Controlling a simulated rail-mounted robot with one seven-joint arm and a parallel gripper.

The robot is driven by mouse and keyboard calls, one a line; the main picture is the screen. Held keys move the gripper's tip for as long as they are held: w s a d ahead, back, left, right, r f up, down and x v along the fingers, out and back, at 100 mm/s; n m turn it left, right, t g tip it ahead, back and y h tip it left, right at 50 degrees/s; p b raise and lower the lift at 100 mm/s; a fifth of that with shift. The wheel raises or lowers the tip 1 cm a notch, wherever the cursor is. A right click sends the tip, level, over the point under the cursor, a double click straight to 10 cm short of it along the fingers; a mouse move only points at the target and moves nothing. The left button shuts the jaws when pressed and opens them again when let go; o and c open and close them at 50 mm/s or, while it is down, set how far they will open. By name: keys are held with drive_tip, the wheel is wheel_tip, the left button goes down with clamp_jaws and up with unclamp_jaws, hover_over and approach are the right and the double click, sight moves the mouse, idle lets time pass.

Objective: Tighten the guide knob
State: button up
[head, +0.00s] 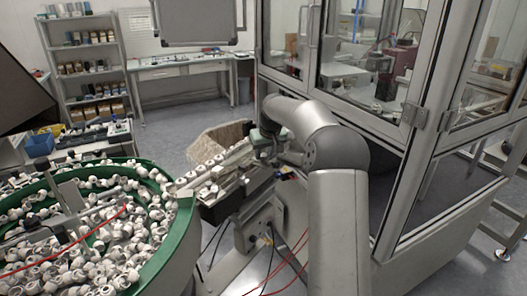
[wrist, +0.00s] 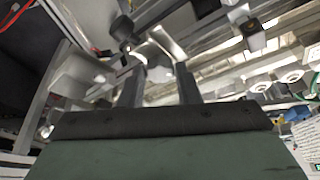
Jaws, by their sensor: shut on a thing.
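My gripper (head: 266,150) is at the far end of the linear feed track (head: 215,181), partly hidden behind my own arm in the head view. In the wrist view, the two dark fingers of my gripper (wrist: 159,70) point up the picture. They are closed on a small pale grey piece (wrist: 159,74), which seems to be the guide knob. It is mostly hidden between the fingers, and its threads and its turn cannot be seen. In the head view the knob is hidden by my arm and hand.
A green-rimmed bowl (head: 180,236) full of white caps stands at the left, leading to the track. A glazed machine cabinet (head: 385,130) stands close at the right of my arm. A shelf (head: 92,75) and a bench (head: 185,73) are at the back. Open floor lies between.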

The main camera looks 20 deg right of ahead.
drive_tip(key=shift+d+r+n+y+p, duration=0.15)
drive_tip(key=shift+n+y+p, duration=0.25)
drive_tip(key=shift+n, duration=0.55)
drive_tip(key=shift+d+n+y+p, duration=0.1)
drive_tip(key=shift+n+y+p, duration=0.25)
drive_tip(key=shift+n, duration=0.6)
drive_tip(key=o, duration=0.7)
drive_tip(key=b+v, duration=0.2)
drive_tip(key=v, duration=1.5)
drive_tip(key=shift+w+r+b, duration=0.15)
drive_tip(key=shift+r+b, duration=0.1)
drive_tip(key=shift+b, duration=0.05)
drive_tip(key=shift+d, duration=0.1)
